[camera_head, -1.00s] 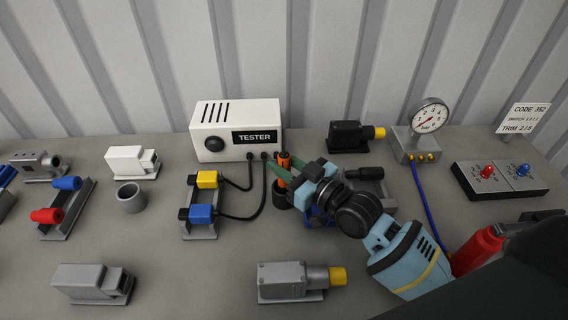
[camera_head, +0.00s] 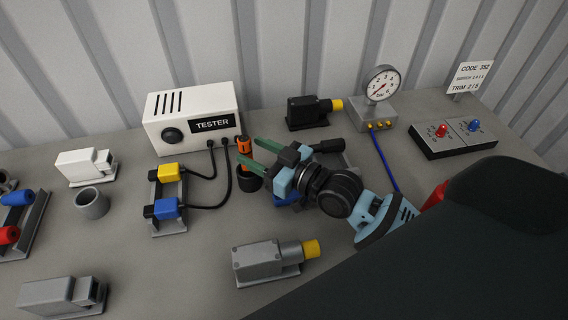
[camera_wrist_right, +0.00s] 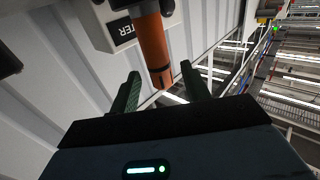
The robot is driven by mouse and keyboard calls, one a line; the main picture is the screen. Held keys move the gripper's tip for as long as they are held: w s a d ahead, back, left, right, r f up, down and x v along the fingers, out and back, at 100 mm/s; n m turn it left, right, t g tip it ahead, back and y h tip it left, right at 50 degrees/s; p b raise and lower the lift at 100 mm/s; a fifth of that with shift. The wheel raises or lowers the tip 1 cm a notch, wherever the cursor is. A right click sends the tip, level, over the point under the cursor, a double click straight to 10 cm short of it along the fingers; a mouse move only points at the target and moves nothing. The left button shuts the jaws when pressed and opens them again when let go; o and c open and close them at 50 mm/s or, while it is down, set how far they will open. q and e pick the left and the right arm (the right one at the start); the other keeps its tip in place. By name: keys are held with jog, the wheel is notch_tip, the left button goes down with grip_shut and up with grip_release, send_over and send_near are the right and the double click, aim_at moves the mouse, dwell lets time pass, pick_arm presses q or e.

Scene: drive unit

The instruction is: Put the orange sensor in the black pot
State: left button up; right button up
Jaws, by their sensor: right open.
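The orange sensor (camera_head: 245,146) stands upright, its lower end inside the black pot (camera_head: 249,184), in front of the tester. In the right wrist view the sensor (camera_wrist_right: 154,48) shows as an orange cylinder just beyond the gap between the fingertips. My right gripper (camera_head: 247,150) is open, its green fingers pointing left at the sensor's upper part. The wrist view shows the two fingers (camera_wrist_right: 160,77) apart with nothing held between them. One finger partly covers the sensor and pot in the head view. My left gripper is out of view.
The white tester (camera_head: 192,113) stands behind, with black cables to the yellow and blue connectors (camera_head: 167,190) at left. A grey pot (camera_head: 91,203) is further left. A grey device with a yellow tip (camera_head: 268,262) lies in front. A pressure gauge (camera_head: 383,84) stands at back right.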

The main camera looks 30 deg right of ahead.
jog(key=v, duration=0.8)
jog(key=shift+s+d+b, duration=0.15)
jog(key=shift+s+b, duration=0.15)
